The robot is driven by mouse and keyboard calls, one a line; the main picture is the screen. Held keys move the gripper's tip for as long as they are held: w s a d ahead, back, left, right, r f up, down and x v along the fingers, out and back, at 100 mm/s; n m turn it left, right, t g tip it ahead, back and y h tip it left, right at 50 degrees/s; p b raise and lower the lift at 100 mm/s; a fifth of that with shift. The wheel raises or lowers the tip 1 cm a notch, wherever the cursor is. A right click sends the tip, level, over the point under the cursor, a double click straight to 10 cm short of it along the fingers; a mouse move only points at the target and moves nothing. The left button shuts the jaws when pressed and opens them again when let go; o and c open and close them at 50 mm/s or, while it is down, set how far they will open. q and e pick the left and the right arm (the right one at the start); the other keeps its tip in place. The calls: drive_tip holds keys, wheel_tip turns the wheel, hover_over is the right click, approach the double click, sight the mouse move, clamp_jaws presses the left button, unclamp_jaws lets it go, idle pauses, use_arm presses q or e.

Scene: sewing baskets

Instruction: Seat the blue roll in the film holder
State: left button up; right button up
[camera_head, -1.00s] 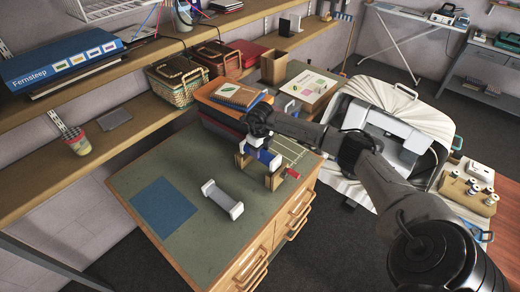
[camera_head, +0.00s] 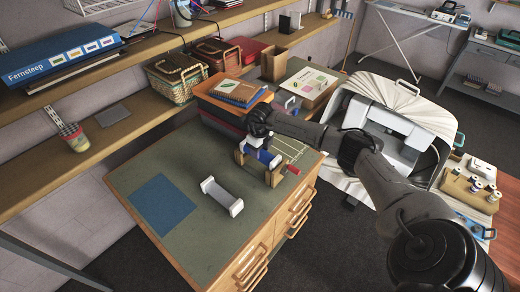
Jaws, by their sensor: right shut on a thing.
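The blue roll (camera_head: 264,156) is at my right gripper (camera_head: 257,144), low over the green-topped cabinet, between the two upright ends of a wooden stand (camera_head: 242,154). My right gripper is shut on it from above, and the gripper and arm hide part of it. I cannot tell whether the roll touches the stand. A white holder (camera_head: 221,197) with two raised ends and an empty middle lies in front and to the left. I cannot tell from the picture which of the two is the film holder. My left gripper is out of view.
A blue mat (camera_head: 163,205) lies flat on the cabinet top (camera_head: 150,165), left of the white holder. Stacked books (camera_head: 236,95) and a box (camera_head: 312,85) stand behind the gripper. A red-ended thing (camera_head: 293,170) is right of the stand.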

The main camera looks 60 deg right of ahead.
drive_tip(key=shift+f, duration=0.3)
drive_tip(key=shift+f+b, duration=0.45)
drive_tip(key=shift+b, duration=0.05)
drive_tip(key=o, duration=1.2)
drive_tip(key=shift+r, duration=0.1)
drive_tip(key=shift+r+b, duration=1.25)
drive_tip(key=shift+r, duration=5.65)
